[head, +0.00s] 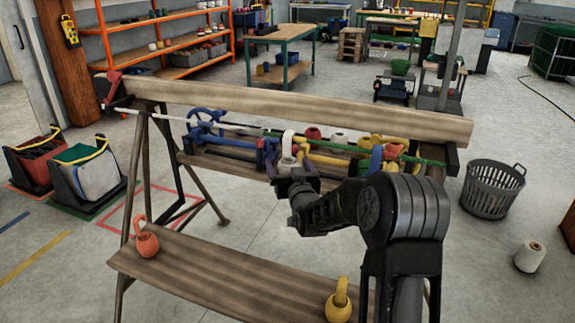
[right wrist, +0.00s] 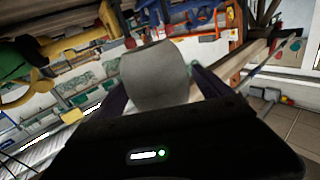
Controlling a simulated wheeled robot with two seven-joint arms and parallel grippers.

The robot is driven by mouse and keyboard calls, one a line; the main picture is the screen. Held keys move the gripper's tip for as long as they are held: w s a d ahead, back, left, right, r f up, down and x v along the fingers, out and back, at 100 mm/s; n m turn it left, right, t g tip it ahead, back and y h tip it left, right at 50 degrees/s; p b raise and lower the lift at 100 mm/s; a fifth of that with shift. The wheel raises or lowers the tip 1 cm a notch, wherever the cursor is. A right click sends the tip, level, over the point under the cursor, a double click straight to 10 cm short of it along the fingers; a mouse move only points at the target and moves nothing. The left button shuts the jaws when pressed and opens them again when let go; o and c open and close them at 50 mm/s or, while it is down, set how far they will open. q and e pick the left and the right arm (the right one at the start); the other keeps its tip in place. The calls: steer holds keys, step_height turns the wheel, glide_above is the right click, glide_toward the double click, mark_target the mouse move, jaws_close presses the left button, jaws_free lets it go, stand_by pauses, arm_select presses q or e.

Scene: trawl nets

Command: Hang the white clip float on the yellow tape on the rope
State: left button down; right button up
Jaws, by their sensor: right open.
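The white clip float (head: 287,163) is at the rope (head: 235,127) in the middle of the head view, its clip end up near the rope line. I cannot tell whether the clip is around the rope. My right gripper (head: 290,178) is open just below it. In the right wrist view the float's pale body (right wrist: 155,75) lies between the two spread fingers (right wrist: 160,92); contact is unclear. The yellow tape cannot be told apart from the yellow parts behind the float. My left gripper is not in view.
A wooden beam (head: 290,108) runs above the rope. Blue clip floats (head: 205,130) are left of the white one; red and yellow floats crowd its right. An orange float (head: 147,243) and a yellow float (head: 339,305) stand on the front plank (head: 230,270). A grey basket (head: 490,190) stands right.

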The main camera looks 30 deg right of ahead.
steer(key=b+v, duration=0.1)
steer(key=v, duration=0.6)
stand_by(0.4)
